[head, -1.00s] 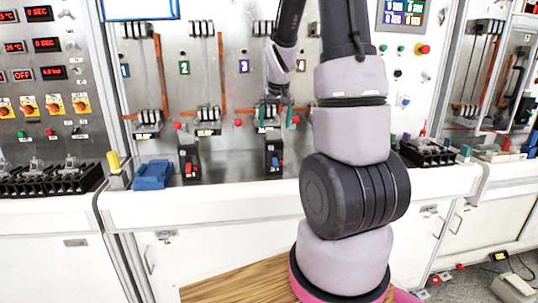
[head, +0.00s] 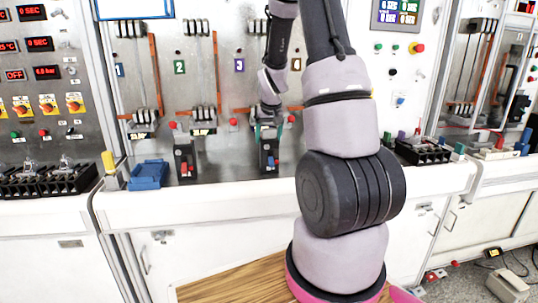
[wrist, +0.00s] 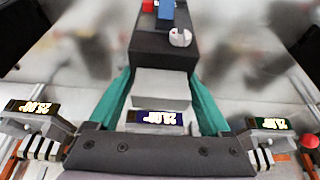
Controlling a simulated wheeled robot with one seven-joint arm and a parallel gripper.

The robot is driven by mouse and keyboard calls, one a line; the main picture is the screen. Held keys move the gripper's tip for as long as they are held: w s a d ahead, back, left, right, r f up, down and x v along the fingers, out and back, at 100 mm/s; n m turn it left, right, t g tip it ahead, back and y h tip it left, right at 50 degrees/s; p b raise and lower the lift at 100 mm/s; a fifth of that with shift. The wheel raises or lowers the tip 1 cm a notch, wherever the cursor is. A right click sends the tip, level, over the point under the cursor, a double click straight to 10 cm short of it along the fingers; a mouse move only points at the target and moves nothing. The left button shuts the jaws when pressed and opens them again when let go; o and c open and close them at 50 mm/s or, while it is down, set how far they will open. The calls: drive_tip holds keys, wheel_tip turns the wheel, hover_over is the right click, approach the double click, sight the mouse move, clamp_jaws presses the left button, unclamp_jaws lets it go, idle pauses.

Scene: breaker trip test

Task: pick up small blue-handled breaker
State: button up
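The blue-handled breaker (head: 269,159) is a small black block standing on the bench ledge below the label 3 section. In the wrist view its black body (wrist: 158,52) shows at top centre, with the blue handle (wrist: 166,10), a red part and a small white round part. My gripper (head: 268,138) is over the upper end of this breaker, pointing down. Its teal fingers (wrist: 160,76) are apart, one on each side of the breaker's body and grey block. I cannot tell whether they touch it. The gripper's dark palm hides the near part.
A similar breaker with a red handle (head: 184,162) stands to the left. A blue tray-like block (head: 148,175) lies further left. The panel's red knobs (head: 234,124) and switch banks are close behind. In the wrist view, lit displays (wrist: 270,124) flank the gripper.

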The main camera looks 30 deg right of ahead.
clamp_jaws()
drive_tip(key=shift+r, duration=0.1)
